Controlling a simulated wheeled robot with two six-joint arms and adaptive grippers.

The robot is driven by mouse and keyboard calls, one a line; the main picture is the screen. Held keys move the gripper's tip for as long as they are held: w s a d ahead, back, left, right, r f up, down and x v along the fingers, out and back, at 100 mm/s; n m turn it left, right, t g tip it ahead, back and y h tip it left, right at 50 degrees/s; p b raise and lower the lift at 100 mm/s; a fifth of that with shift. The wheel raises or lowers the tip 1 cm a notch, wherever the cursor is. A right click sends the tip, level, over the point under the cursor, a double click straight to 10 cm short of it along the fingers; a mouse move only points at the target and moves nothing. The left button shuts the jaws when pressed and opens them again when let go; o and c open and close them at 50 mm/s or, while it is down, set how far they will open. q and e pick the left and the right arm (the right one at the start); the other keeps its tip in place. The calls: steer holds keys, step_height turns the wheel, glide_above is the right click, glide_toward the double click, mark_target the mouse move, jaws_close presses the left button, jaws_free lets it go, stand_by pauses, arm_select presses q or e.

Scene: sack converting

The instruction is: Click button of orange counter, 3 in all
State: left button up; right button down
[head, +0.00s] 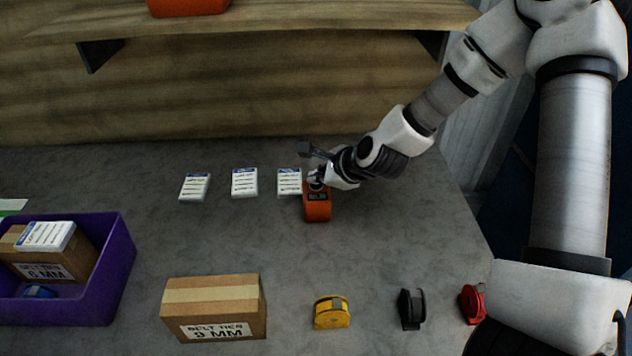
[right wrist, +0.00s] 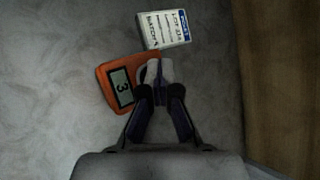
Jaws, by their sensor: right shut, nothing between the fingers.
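The orange counter (head: 317,208) stands on the grey table near the row of white cards. In the right wrist view the orange counter (right wrist: 107,76) has a display that reads 3. My right gripper (head: 319,181) is shut and empty, its fingertips over the counter's top. In the right wrist view the shut fingertips (right wrist: 158,72) lie over the counter's right side, where the button is mostly hidden behind them. I cannot tell if they touch it. My left gripper is not in view.
White cards (head: 244,182) lie left of the counter. A cardboard box (head: 214,308), a yellow tape dispenser (head: 332,312), a black one (head: 411,308) and a red one (head: 472,302) stand in front. A purple bin (head: 118,262) is at left. A wooden shelf (head: 300,22) overhangs the back.

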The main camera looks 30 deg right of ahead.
mark_target(318, 186)
steer(key=shift+r+p, duration=0.55)
steer(key=shift+r, duration=0.25)
step_height(318, 186, up, 5)
steer(key=p, duration=0.4)
steer(key=shift+r, duration=0.1)
stand_by(0.4)
